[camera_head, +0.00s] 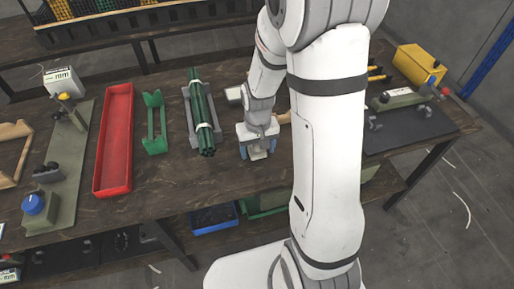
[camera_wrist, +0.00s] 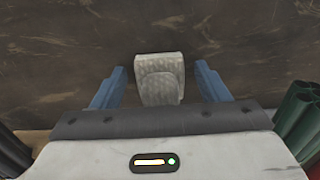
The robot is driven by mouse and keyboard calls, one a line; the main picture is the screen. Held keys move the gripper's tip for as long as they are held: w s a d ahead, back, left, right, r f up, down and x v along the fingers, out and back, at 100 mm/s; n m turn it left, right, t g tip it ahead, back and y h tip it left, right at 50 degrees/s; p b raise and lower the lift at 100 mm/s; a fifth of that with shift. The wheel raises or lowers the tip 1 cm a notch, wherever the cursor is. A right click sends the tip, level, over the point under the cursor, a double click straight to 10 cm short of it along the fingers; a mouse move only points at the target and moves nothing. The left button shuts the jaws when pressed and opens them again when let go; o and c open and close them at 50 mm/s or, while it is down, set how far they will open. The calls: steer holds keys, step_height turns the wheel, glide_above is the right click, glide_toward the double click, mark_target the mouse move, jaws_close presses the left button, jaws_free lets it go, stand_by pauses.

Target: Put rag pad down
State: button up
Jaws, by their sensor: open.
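The rag pad (camera_wrist: 160,72) is a pale, quilted pad. In the wrist view it lies on the dark wooden bench top (camera_wrist: 50,50), between the two blue fingers of my gripper (camera_wrist: 160,88). The gripper is open, with a gap on each side of the pad. In the head view my gripper (camera_head: 258,152) is low over the bench, and the pad (camera_head: 258,154) shows only in small part between the fingers. My arm hides the bench to the right of it.
A bundle of green rods (camera_head: 203,115) in a grey cradle stands just left of my gripper. Further left are a green holder (camera_head: 154,125) and a red tray (camera_head: 115,140). A yellow box (camera_head: 420,63) stands at the right. Bare bench lies in front of the gripper.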

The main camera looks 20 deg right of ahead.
step_height(320, 180, up, 12)
steer(key=shift+r+p, duration=0.1)
steer(key=shift+p, duration=0.65)
steer(key=s+r+t, duration=0.1)
steer(key=s+r, duration=0.2)
steer(key=s, duration=0.3)
steer(key=s+r+t, duration=0.1)
steer(key=s+r, duration=0.3)
steer(key=s, duration=0.3)
steer(key=shift+r, duration=0.25)
steer(key=shift+s, duration=0.1)
step_height(320, 180, up, 4)
steer(key=p, duration=0.3)
steer(key=shift+s+f+t, duration=0.1)
steer(key=shift+f+t, duration=0.05)
steer(key=shift+t, duration=0.15)
